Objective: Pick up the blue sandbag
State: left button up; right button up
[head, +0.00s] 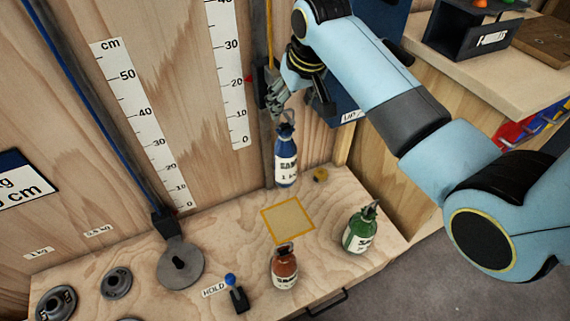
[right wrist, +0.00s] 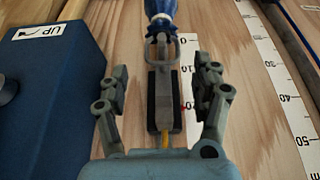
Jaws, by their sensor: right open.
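The blue sandbag (head: 286,165) is upright at the back of the wooden bench, near the wall, with a white label and a handle loop on top. In the right wrist view, the top of the blue sandbag (right wrist: 160,9) shows at the upper edge, with a grey loop below it. My right gripper (head: 297,104) is just above the bag, by its top. In the right wrist view, the right gripper (right wrist: 162,78) has its fingers spread on either side of the grey loop and a dark slotted part. Whether the bag rests or hangs is unclear. My left gripper is not in view.
A red-brown sandbag (head: 284,270) and a green sandbag (head: 360,230) stand on the bench (head: 230,250) near a yellow-outlined square (head: 288,220). A blue-knobbed lever (head: 236,291) is at the front. A blue box marked UP (right wrist: 45,80) stands beside the gripper.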

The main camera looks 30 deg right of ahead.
jog(key=b, duration=0.1)
send_over(282, 124)
jog(key=s, duration=0.3)
jog(key=f, duration=0.4)
jog(key=shift+w+d+f, duration=0.1)
jog(key=shift+w+d, duration=0.1)
jog(key=shift+w, duration=0.05)
jog(key=b+x, duration=0.2)
jog(key=x, duration=0.3)
jog(key=shift+w+a+f, duration=0.15)
jog(key=shift+w+f, duration=0.1)
jog(key=shift+f, duration=0.05)
grip_shut()
jog(key=shift+r, duration=0.15)
